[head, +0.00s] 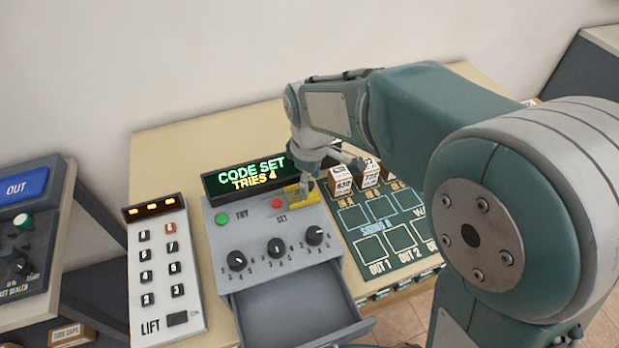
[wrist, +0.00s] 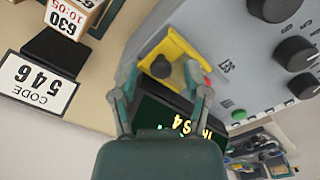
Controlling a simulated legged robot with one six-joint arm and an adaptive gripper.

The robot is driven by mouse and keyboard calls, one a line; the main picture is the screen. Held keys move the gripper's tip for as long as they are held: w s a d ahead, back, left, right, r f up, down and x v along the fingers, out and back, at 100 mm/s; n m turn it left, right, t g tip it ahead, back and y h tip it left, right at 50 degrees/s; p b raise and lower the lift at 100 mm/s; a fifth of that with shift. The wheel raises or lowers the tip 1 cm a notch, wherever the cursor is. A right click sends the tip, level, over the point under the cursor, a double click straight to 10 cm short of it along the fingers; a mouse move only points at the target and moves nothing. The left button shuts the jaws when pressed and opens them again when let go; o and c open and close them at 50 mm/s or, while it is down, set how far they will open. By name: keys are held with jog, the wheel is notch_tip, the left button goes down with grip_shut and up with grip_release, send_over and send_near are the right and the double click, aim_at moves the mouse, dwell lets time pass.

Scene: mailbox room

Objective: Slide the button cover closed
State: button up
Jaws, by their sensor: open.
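The yellow button cover (head: 303,194) lies on the top right of the grey code box (head: 222,277), to the right of the red button (head: 276,203) marked SET. The red button is uncovered. In the wrist view the yellow cover (wrist: 181,52) has a dark round knob (wrist: 160,67) beside its raised part, and part of the red button (wrist: 207,82) shows past it. My gripper (head: 305,182) is over the cover. In the wrist view my gripper (wrist: 163,78) is open, its fingers on either side of the knob. I cannot tell whether they touch it.
A display (head: 250,175) reading "CODE SET TRIES 4" stands behind the buttons. A green TRY button (head: 221,218) and three dials (head: 275,247) are on the box. Its drawer (head: 290,309) is open. Small boxes (head: 340,182) stand right of my gripper. A keypad (head: 160,265) is at left.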

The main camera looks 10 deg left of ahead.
aim_at(287, 197)
grip_shut()
jog(key=shift+s+a, duration=0.45)
jog(key=shift+a, duration=0.3)
jog(key=shift+s+a, duration=0.45)
jog(key=shift+a, duration=0.25)
jog(key=shift+s+a, duration=0.45)
jog(key=shift+a, duration=0.3)
jog(key=shift+d, duration=0.1)
jog(key=shift+c, duration=0.2)
grip_release()
jog(key=shift+o, duration=0.2)
jog(key=shift+a, duration=0.25)
